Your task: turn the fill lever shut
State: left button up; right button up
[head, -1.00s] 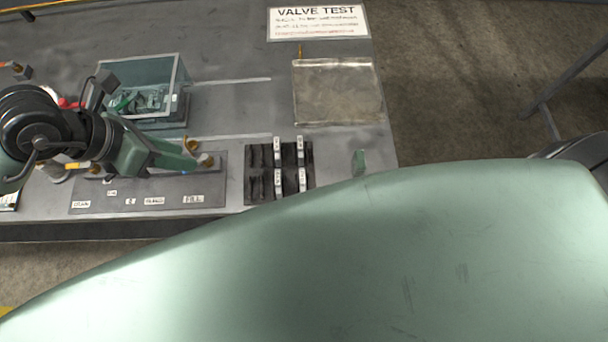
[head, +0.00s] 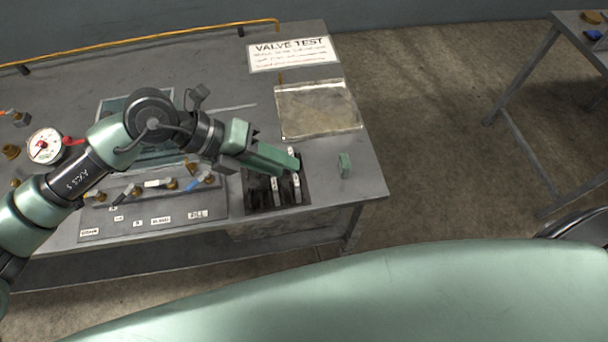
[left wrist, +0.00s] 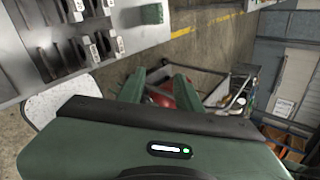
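The fill lever (head: 197,184) has a blue handle and sits at the right end of the valve row, above the FILL label (head: 197,214). Its handle slants slightly, its right end higher; I cannot tell from this whether it is shut. My left gripper (head: 294,162) is right of the lever, apart from it, above the far part of a black slotted rack (head: 262,197). In the left wrist view its two fingers (left wrist: 158,86) stand apart with nothing held between them. The valve panel (head: 150,228) carries several labels. My right gripper is not in view.
A green block (head: 345,165) stands near the table's right edge. A clear flat tray (head: 318,108) and the VALVE TEST sign (head: 292,54) lie behind it. A gauge (head: 45,146) is at left. A teal bin (head: 113,106) is partly hidden behind my arm.

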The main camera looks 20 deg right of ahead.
aim_at(206, 175)
jog(key=k+j+z, duration=0.15)
jog(key=j+z, duration=0.25)
jog(key=k+j+z, duration=0.2)
jog(key=z, duration=0.2)
jog(key=k+j+z, duration=0.15)
jog(key=z, duration=0.25)
jog(key=k, duration=0.1)
